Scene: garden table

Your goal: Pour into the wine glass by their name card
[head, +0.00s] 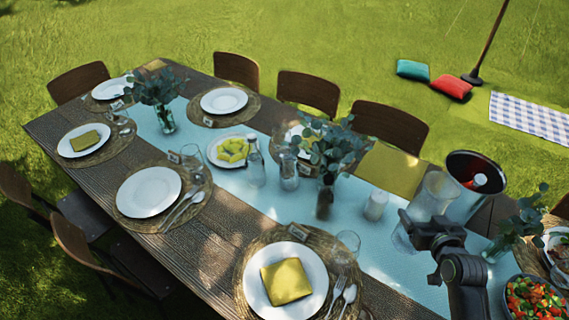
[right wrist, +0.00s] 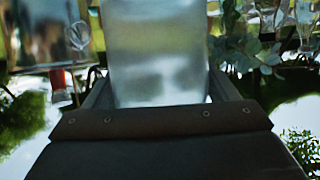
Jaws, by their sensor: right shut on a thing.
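My right gripper (head: 425,228) is at the right part of the table, shut on a clear glass vessel (head: 435,194). In the right wrist view the vessel (right wrist: 155,55) fills the space between the fingers; its contents cannot be told. A wine glass (head: 348,244) stands beside the front place setting, with a name card (head: 298,231) behind the plate. Another wine glass (head: 191,156) and name card (head: 173,157) are at the middle-left setting. More cards (head: 208,121) stand at other settings; their writing is too small to read. My left gripper is not in view.
Plates (head: 149,191) on woven mats line the table. A blue runner (head: 385,260) carries leafy vases (head: 325,195), a bottle (head: 255,165), a candle (head: 375,205) and a plate of yellow food (head: 232,150). A dark bucket (head: 462,164) and a salad bowl (head: 530,298) are at the right.

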